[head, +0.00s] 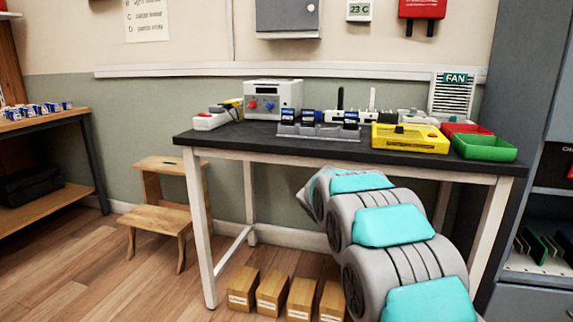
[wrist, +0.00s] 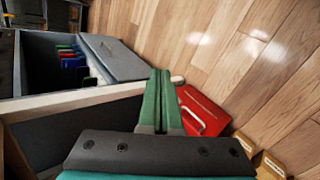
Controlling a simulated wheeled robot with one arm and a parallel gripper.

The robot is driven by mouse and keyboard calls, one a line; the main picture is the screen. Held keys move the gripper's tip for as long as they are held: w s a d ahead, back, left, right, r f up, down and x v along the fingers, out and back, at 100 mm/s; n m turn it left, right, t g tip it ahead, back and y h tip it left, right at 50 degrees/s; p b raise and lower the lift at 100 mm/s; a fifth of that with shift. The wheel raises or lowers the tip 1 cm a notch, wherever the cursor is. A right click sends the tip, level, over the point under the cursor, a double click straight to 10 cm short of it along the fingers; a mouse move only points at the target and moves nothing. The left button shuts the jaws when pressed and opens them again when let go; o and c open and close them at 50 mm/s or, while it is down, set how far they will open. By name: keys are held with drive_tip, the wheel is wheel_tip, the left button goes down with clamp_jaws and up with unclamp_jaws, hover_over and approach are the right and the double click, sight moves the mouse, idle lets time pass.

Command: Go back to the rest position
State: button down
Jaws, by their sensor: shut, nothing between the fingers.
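My gripper (wrist: 160,75) shows in the wrist view with its two green fingers side by side, shut and empty. It points toward the wooden floor (wrist: 215,35). In the head view my grey and turquoise arm stretches from the lower right toward the front of the workbench (head: 330,147), its far part lower in the picture than the dark top. My gripper cannot be made out in the head view.
A red case (wrist: 203,108) with a pale handle lies just right of the fingers. An open drawer (wrist: 45,62) with coloured items is at left. Several wooden boxes (head: 271,292) stand under the bench. A wooden step stool (head: 160,217) stands left, with open floor before it.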

drive_tip(key=s+a+r+y+p, duration=0.1)
drive_tip(key=s+a+y, duration=0.2)
drive_tip(key=s, duration=0.8)
drive_tip(key=s+a+r+y+p, duration=0.1)
drive_tip(key=s+a+y, duration=0.2)
drive_tip(key=s, duration=0.9)
drive_tip(key=s+a+r+y+p, duration=0.1)
drive_tip(key=s+a+y+p, duration=0.1)
drive_tip(key=s+a, duration=0.5)
drive_tip(key=s+y, duration=0.1)
drive_tip(key=s, duration=0.4)
drive_tip(key=shift+r+t, duration=0.4)
